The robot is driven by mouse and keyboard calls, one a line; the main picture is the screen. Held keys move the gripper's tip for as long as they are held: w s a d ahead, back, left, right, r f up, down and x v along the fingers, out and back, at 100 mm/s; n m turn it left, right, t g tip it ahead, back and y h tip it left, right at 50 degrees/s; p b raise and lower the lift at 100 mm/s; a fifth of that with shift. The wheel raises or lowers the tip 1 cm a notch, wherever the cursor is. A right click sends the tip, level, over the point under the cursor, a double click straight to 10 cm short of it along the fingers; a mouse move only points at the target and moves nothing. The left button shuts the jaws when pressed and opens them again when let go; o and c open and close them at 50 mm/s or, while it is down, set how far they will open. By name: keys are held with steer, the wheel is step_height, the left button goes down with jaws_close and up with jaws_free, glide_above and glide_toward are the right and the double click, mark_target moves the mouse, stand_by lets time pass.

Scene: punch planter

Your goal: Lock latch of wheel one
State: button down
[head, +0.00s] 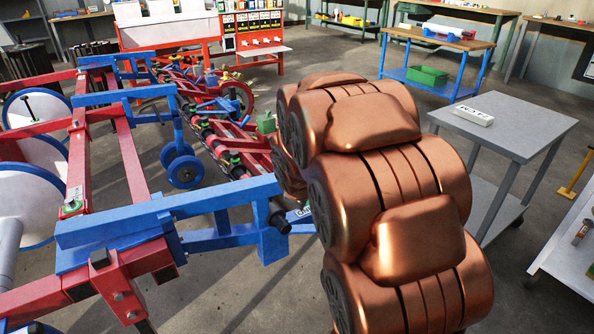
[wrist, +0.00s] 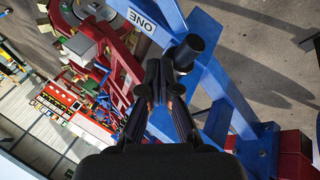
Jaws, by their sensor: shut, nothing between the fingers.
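My gripper (wrist: 160,70) is shut and empty in the wrist view. Its dark fingertips are just left of a black cylindrical end piece (wrist: 188,52) on the blue planter frame (wrist: 222,85); I cannot tell whether they touch. In the head view a black end piece (head: 279,215) shows on the blue frame (head: 170,212), beside my copper-coloured arm, which hides my gripper. I cannot clearly make out the latch of wheel one; the fingers cover part of that area.
Red planter beams (head: 130,165) and white discs (head: 35,205) fill the left. A small blue wheel (head: 186,172) stands behind. A grey cart (head: 525,125) with a white box (head: 473,115) is at the right. Open concrete floor (head: 290,290) shows in front of the planter.

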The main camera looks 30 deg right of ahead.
steer(key=s+a+m+g+y+b, duration=0.1)
steer(key=s+a+g, duration=0.2)
steer(key=s+a, duration=0.3)
steer(key=s+a+f+m+g+y+b, duration=0.1)
steer(key=s+a, duration=0.6)
steer(key=s, duration=0.9)
steer(key=s+a+m+g+y+b, duration=0.1)
steer(key=s+a+m+g, duration=0.2)
steer(key=s+a, duration=0.4)
steer(key=s+g, duration=0.1)
steer(key=s, duration=0.3)
steer(key=shift+s+a+f+g+y, duration=0.15)
steer(key=shift+f+g+y, duration=0.15)
steer(key=shift+g+y, duration=0.1)
steer(key=shift+s, duration=0.1)
